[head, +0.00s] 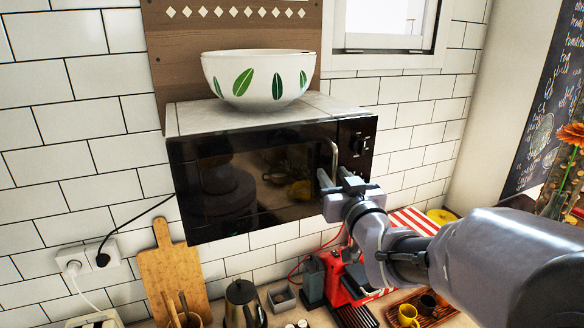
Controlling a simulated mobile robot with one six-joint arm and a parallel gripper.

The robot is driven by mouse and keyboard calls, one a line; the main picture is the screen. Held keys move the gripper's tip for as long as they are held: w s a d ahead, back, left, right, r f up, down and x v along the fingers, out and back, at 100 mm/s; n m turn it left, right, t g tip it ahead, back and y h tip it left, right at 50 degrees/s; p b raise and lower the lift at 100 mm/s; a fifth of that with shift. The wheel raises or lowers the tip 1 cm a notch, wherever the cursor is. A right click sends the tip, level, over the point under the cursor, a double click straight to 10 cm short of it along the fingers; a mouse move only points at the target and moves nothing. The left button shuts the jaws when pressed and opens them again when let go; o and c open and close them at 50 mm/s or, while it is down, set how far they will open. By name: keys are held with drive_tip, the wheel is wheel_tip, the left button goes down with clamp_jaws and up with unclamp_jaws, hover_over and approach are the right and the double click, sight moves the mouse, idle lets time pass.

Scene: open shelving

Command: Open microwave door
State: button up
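The microwave (240,190) is mounted on the tiled wall, with a glossy black front and a light top. Its door (265,185) looks shut, flush with the control panel (357,142). A curved metal handle (337,152) stands upright at the door's right edge. My gripper (334,178) is at the lower part of this handle, reaching in from the lower right. Its two fingers show apart, one on each side of the handle. The handle's lower end is partly hidden by the gripper, and I cannot tell whether the fingers touch it.
A white bowl with green leaves (257,80) stands on top of the microwave. Below are a cutting board (172,265), a kettle (243,303), a red coffee machine (345,280) and cups on a tray (440,315). A vase of flowers (556,200) stands at right. The space before the door's left part is clear.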

drive_tip(key=shift+w+f, duration=0.1)
drive_tip(key=shift+w, duration=0.6)
drive_tip(key=shift+s, duration=0.15)
drive_tip(key=shift+c, duration=1.2)
clamp_jaws()
